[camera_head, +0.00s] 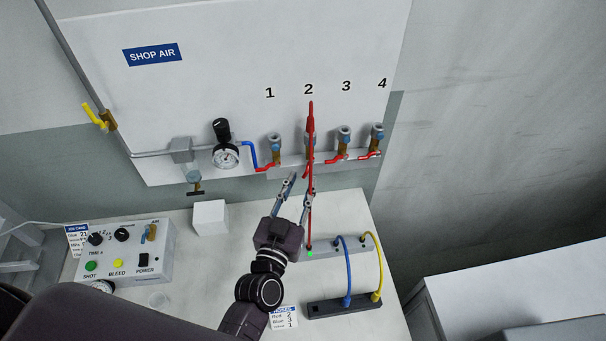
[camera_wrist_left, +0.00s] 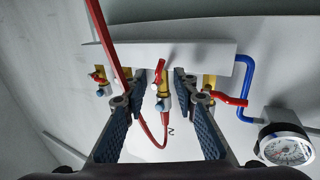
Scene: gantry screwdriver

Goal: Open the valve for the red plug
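Valves numbered 1 to 4 stand in a row along the wall panel. Valve 2 (camera_head: 308,142) has a red hose (camera_head: 311,115) that arches up and runs down to the bench. In the left wrist view valve 2 (camera_wrist_left: 160,98) sits between my fingers, its red handle (camera_wrist_left: 159,72) pointing up in the picture. The handles of valve 1 (camera_wrist_left: 229,98) and valve 3 (camera_wrist_left: 98,77) lie more sideways. My left gripper (camera_head: 300,178) is open just below valve 2; in the wrist view its fingers (camera_wrist_left: 160,108) straddle it. I cannot tell whether they touch it. My right gripper is out of view.
The red hose passes close to one finger. Blue (camera_head: 347,275) and yellow (camera_head: 379,270) hoses join two blocks on the bench. A pressure gauge (camera_head: 226,158) is left of valve 1. A control box (camera_head: 125,252) stands left. A hose card (camera_head: 284,318) lies in front.

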